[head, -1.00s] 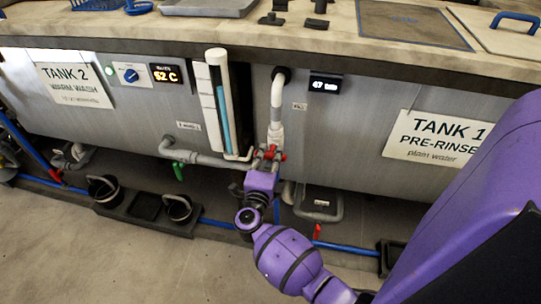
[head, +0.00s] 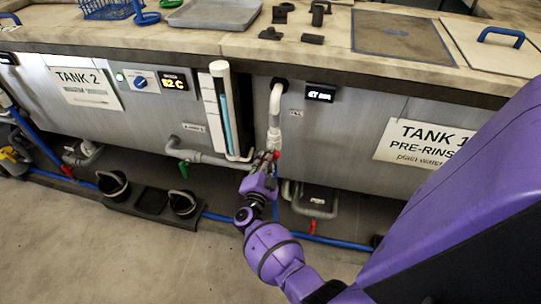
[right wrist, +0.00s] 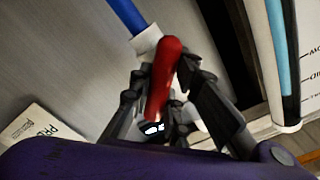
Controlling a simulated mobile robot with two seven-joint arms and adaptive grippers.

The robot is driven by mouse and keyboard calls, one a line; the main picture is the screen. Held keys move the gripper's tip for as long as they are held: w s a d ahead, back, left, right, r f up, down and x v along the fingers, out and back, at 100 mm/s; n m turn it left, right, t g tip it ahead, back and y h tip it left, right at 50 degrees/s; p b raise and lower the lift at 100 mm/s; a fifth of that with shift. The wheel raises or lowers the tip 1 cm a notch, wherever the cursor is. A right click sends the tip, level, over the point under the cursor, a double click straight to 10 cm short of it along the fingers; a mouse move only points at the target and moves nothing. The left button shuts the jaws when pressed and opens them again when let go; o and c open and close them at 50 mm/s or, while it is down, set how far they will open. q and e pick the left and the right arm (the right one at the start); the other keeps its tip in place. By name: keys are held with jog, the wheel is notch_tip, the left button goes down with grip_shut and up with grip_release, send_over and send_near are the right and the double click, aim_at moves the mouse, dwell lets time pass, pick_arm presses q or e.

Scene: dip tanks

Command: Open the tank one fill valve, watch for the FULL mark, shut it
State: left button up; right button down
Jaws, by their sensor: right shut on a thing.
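The tank one fill valve has a red handle (head: 277,155) on the white fill pipe (head: 275,105), left of the TANK 1 PRE-RINSE sign (head: 427,142). My right gripper (head: 265,163) is shut on this handle. In the right wrist view the red handle (right wrist: 163,75) stands between the dark fingers of my right gripper (right wrist: 165,105). A level gauge (head: 225,110) with a blue column stands left of the pipe, and its edge shows in the right wrist view (right wrist: 284,60). Its FULL mark is not legible. A small display (head: 320,92) has digits too blurred to trust. My left gripper is not in view.
A green-handled valve (head: 183,168) and the TANK 2 sign (head: 86,87) are to the left. Dark buckets (head: 183,203) stand on the floor near a blue pipe (head: 330,241). A looped grey pipe (head: 313,208) sits below tank one. The front floor is clear.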

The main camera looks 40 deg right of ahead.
jog(key=n+p, duration=0.1)
jog(key=n, duration=0.1)
jog(key=shift+r+n, duration=0.1)
jog(key=shift+n, duration=0.3)
jog(key=n+p, duration=0.1)
jog(key=n, duration=0.3)
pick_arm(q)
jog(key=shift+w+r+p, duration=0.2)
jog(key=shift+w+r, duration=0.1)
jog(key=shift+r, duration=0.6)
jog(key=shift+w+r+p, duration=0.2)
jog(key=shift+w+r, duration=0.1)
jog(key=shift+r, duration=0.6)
pick_arm(e)
jog(key=shift+n, duration=1)
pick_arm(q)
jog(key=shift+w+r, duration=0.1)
pick_arm(e)
jog(key=shift+n, duration=0.3)
jog(key=c, duration=1.6)
grip_release()
jog(key=shift+c, duration=0.2)
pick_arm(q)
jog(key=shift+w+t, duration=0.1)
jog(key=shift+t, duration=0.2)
pick_arm(e)
jog(key=v, duration=1.2)
